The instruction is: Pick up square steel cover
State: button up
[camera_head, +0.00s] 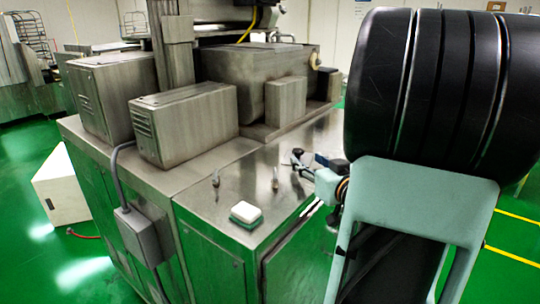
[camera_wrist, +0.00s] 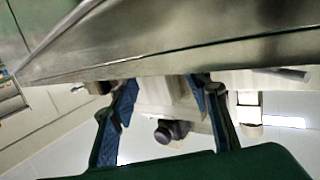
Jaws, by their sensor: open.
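Several box-shaped steel housings stand on the steel machine in the head view: a vented one (camera_head: 188,125) at front left, a larger one behind it at left (camera_head: 103,95), and a small plain block (camera_head: 286,101) at right. I cannot tell for sure which is the square steel cover. My gripper (camera_head: 301,161) is above the machine's bare steel top, right of the housings and apart from them. In the wrist view my gripper (camera_wrist: 162,88) is open, with nothing between its blue-padded fingers. A steel surface with a straight edge (camera_wrist: 175,65) crosses the view beyond the fingertips.
Two small upright fittings (camera_head: 215,180) (camera_head: 275,180) stand on the steel top. A grey box with a cable (camera_head: 137,232) hangs on the machine's side. My arm hides the right side.

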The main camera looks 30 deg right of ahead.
aim_at(301, 155)
jog(key=x, duration=0.5)
jog(key=shift+w+d, duration=0.1)
jog(key=shift+w, duration=0.25)
jog(key=shift+c, duration=0.3)
grip_shut()
